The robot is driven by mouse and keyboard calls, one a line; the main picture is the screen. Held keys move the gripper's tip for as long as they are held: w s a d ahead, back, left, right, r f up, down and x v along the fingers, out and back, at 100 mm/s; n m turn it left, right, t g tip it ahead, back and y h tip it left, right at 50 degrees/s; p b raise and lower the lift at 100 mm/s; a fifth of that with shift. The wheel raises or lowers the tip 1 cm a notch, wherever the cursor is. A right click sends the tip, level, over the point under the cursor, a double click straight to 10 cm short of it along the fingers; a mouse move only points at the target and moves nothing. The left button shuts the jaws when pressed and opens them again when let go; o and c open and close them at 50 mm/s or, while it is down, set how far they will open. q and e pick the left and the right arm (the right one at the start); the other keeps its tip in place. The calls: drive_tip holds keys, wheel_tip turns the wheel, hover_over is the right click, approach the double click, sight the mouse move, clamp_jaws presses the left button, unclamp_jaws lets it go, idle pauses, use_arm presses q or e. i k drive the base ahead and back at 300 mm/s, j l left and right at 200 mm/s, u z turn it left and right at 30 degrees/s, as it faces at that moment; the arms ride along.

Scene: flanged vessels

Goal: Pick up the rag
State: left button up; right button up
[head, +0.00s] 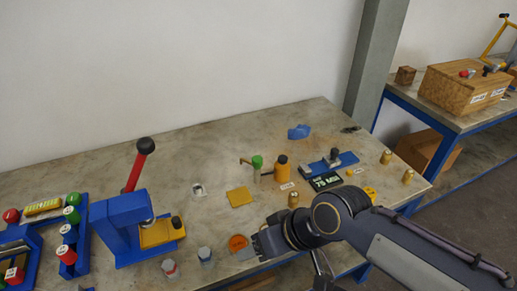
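A small crumpled blue cloth (298,131), which looks like the rag, lies near the back edge of the workbench (215,150). My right arm comes in from the right, and its gripper (257,246) is low over the front of the bench, beside a round orange item (238,243). The gripper is well in front of the blue cloth and apart from it. Its fingers are small and partly hidden, so I cannot tell whether they are open or shut. My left gripper is not in view.
A blue press (122,222) with a red lever stands at the left, beside a blue rack of coloured pieces (68,240). Bottles (281,168), a blue fixture (330,166) and brass pieces (386,157) stand in front of the cloth. The bench left of the cloth is clear.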

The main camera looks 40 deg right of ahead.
sight(302, 131)
drive_tip(key=z, duration=1.6)
drive_tip(key=i+l, duration=0.2)
drive_tip(key=l, duration=0.15)
drive_tip(key=i+l, duration=0.2)
drive_tip(key=l, duration=0.2)
drive_tip(key=i+l, duration=0.2)
drive_tip(key=l, duration=0.15)
drive_tip(key=l+u, duration=0.1)
drive_tip(key=u, duration=0.3)
drive_tip(key=l+u, duration=0.1)
drive_tip(key=u, duration=0.35)
drive_tip(key=i+l+u, duration=0.1)
drive_tip(key=u, duration=0.3)
drive_tip(key=l+u, duration=0.1)
drive_tip(key=u, duration=0.35)
drive_tip(key=l+u, duration=0.1)
drive_tip(key=u, duration=0.3)
